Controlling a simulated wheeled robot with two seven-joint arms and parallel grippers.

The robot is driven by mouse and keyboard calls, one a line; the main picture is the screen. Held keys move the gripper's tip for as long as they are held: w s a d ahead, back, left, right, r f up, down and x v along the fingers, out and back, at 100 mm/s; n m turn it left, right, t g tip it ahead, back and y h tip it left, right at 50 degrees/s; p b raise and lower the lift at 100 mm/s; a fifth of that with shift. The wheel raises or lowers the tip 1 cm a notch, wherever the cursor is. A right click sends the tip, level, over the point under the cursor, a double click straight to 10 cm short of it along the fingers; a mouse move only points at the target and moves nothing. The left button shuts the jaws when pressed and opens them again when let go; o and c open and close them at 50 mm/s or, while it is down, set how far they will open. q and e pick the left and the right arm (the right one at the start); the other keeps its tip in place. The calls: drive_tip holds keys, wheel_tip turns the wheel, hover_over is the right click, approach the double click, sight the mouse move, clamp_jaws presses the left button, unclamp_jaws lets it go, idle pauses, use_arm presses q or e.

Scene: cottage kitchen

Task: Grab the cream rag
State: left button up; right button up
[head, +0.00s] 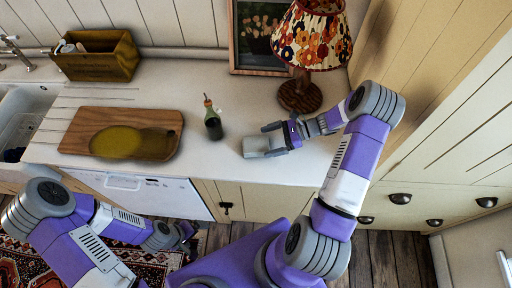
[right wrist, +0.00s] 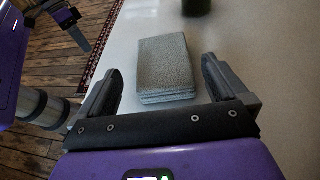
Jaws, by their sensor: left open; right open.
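A folded rag (head: 256,147), pale grey in this light, lies on the worktop below the lamp. In the right wrist view the folded rag (right wrist: 165,66) looks grey and textured, with stacked layers on its near edge. My right gripper (head: 272,140) is open at the rag. In the right wrist view the fingers of my right gripper (right wrist: 163,80) stand on either side of the rag's near part, with a gap on each side. My left gripper (head: 187,238) is low, in front of the cabinets, away from the rag.
A floral lamp (head: 299,95) stands behind my right gripper. A dark green bottle (head: 213,124) stands left of the rag. A wooden board (head: 165,147) with a yellowish patch, a wooden box (head: 97,62) and a sink lie further left. The worktop's front edge is close by.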

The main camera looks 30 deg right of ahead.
sight(262, 143)
drive_tip(key=x, duration=0.6)
drive_tip(key=shift+w+d+f, duration=0.15)
drive_tip(key=shift+d+f, duration=0.05)
drive_tip(key=shift+f, duration=0.1)
drive_tip(key=c, duration=0.9)
